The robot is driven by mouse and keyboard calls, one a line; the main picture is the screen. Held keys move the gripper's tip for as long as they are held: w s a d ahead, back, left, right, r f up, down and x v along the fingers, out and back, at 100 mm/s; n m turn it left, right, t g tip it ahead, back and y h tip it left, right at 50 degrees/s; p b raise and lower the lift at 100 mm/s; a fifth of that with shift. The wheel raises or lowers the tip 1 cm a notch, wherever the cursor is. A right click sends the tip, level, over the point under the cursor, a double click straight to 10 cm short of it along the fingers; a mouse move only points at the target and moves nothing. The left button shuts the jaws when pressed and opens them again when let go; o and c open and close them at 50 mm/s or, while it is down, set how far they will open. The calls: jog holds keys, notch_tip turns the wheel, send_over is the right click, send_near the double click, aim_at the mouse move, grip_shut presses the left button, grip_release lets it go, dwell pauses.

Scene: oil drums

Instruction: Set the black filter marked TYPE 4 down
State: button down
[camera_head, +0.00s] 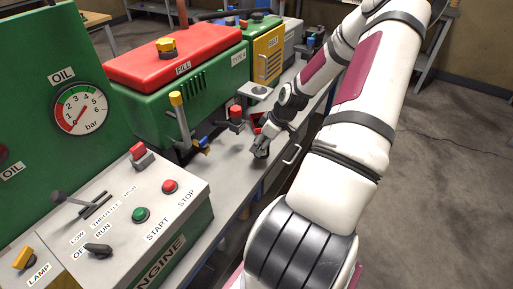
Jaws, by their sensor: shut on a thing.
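My gripper (262,148) is at the end of my white and dark red arm, low over the grey bench top (227,163). It is shut on a small dark thing that fits the black filter. The filter's outline merges with the dark fingers, and no TYPE 4 marking can be read. I cannot tell whether it touches the bench.
A red-capped dark part (236,117) and a yellow-topped lever (179,118) stand left of my gripper. Behind are a green machine with a red FILL lid (178,66) and a yellow box (267,54). An ENGINE control panel (135,215) stands in front.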

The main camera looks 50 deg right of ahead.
jog(key=shift+w+d+f, duration=0.1)
jog(key=shift+w+d, duration=0.15)
jog(key=shift+w, duration=0.4)
jog(key=shift+w+d+f, duration=0.1)
jog(key=shift+w+d, duration=0.15)
jog(key=shift+w, duration=0.4)
jog(key=shift+s+f, duration=0.15)
jog(key=shift+f, duration=1.5)
jog(key=shift+f, duration=0.1)
jog(key=c, duration=0.8)
grip_release()
jog(key=shift+o, duration=0.2)
